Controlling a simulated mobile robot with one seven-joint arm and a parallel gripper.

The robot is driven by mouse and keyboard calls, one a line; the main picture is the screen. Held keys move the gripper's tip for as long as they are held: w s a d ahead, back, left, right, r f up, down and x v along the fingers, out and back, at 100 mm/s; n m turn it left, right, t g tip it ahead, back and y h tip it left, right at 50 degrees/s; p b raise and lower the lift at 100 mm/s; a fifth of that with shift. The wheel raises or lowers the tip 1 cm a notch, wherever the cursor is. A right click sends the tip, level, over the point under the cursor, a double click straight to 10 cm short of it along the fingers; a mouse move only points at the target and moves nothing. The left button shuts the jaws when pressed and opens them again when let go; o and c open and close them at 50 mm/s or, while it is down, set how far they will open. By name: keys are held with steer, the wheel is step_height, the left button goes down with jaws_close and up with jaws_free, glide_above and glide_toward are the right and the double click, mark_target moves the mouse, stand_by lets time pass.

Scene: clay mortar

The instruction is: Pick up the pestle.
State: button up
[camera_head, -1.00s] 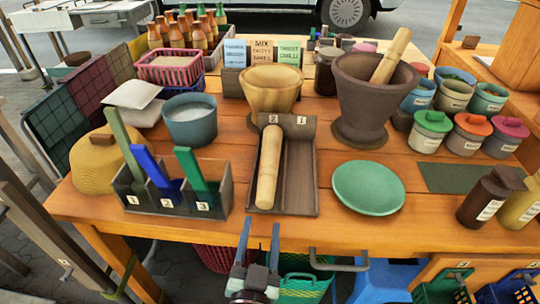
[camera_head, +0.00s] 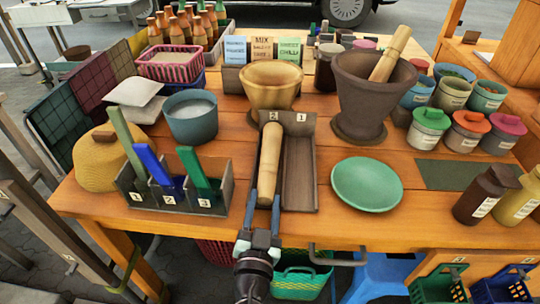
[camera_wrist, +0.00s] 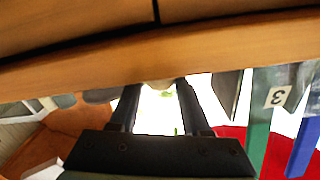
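A pale wooden pestle (camera_head: 270,160) lies lengthwise in the left slot, marked 2, of a dark two-slot tray (camera_head: 301,185). A second pale pestle (camera_head: 390,55) leans in the large brown mortar (camera_head: 368,105). The tray's right slot, marked 1, is empty.
Left of the tray stands a dark box (camera_head: 180,205) with several coloured handles. A green plate (camera_head: 367,184) lies to the right. A wooden bowl (camera_head: 270,92) stands behind the tray. The wooden table edge (camera_wrist: 60,70) crosses close in the wrist view.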

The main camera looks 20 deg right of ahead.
jaws_close()
steer(key=shift+r, duration=0.1)
step_height(320, 180, up, 18)
steer(key=p, duration=0.8)
jaws_free()
jaws_close()
steer(key=shift+r, duration=0.1)
